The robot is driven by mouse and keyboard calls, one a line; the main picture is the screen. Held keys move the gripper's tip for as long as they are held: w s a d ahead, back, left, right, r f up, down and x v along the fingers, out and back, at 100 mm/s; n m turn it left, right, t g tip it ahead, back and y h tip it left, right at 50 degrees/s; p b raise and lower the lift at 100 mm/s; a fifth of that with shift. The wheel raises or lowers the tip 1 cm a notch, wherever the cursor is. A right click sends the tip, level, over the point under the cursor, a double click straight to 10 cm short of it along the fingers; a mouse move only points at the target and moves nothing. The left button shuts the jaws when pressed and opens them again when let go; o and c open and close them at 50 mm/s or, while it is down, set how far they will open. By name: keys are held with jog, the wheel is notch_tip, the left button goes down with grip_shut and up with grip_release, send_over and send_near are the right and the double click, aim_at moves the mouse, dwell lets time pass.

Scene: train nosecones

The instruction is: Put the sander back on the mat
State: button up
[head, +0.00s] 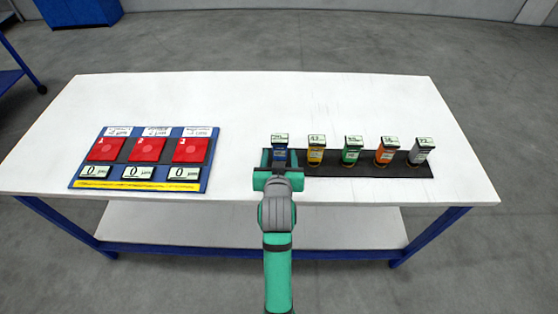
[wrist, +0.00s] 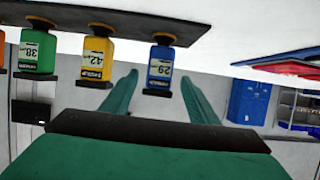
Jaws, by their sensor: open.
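Several small sanders stand upright in a row on a black mat (head: 352,171) on the white table. The blue sander (head: 279,156), labelled 29 in the wrist view (wrist: 161,70), is at the mat's left end in the head view. My gripper (head: 279,160) is open at the blue sander. In the wrist view, which is upside down, the open fingertips (wrist: 160,78) lie either side of it with gaps. I cannot tell how far it sits between them. The yellow (head: 316,150), green (head: 352,150), orange (head: 386,151) and grey (head: 420,151) sanders stand to the right.
A blue board (head: 213,160) with three red squares (head: 148,149) and white display cards lies on the table's left. The white table (head: 250,105) is clear behind the row and between board and mat. A blue cabinet (head: 80,12) stands far back on the floor.

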jog(key=shift+v, duration=1.35)
jog(key=shift+a, duration=0.15)
jog(key=shift+d, duration=0.2)
